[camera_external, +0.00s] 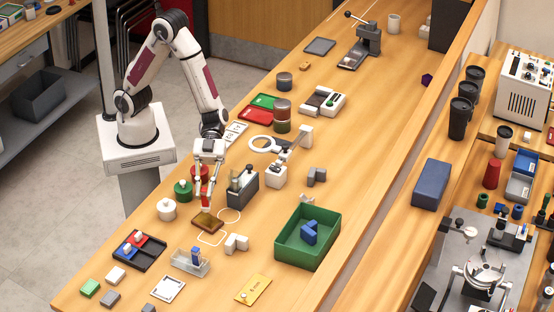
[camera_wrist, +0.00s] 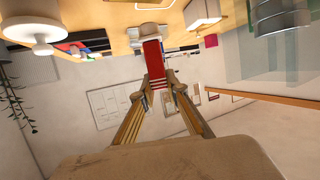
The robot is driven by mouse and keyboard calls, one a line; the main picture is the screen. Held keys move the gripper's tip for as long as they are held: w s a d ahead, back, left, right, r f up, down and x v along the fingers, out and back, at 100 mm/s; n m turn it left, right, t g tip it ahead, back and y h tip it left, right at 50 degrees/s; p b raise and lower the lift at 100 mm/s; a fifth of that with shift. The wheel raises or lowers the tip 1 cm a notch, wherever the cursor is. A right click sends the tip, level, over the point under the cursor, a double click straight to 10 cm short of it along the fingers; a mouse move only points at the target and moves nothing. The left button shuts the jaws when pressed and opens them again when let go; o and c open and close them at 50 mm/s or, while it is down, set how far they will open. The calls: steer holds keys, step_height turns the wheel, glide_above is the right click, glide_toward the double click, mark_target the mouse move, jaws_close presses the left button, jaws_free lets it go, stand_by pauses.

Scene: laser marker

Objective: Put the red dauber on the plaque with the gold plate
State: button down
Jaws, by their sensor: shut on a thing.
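My gripper (camera_external: 206,196) is shut on the red dauber (camera_external: 206,204). The gripper points down at the near-left part of the bench. In the wrist view the red dauber (camera_wrist: 152,62) stands out between the fingertips (camera_wrist: 158,84), with a pale round end (camera_wrist: 152,30) away from the fingers. The dark amber-brown plaque with the gold plate (camera_external: 207,222) lies flat on the bench just below the dauber in the external view. The dauber's lower end is at or just above the plaque's far edge. I cannot tell whether they touch.
Red (camera_external: 200,173), green (camera_external: 183,190) and white (camera_external: 166,210) jars stand left of the gripper. A dark grey holder (camera_external: 243,188) stands close on the right. A white angled block (camera_external: 236,244), clear holder (camera_external: 190,263) and green bin (camera_external: 325,256) are nearby.

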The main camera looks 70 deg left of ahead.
mark_target(206, 205)
steer(key=shift+f, duration=2.05)
steer(key=shift+f, duration=0.1)
steer(key=c, duration=2)
jaws_free()
steer(key=shift+v, duration=6.1)
steer(key=shift+w, duration=0.1)
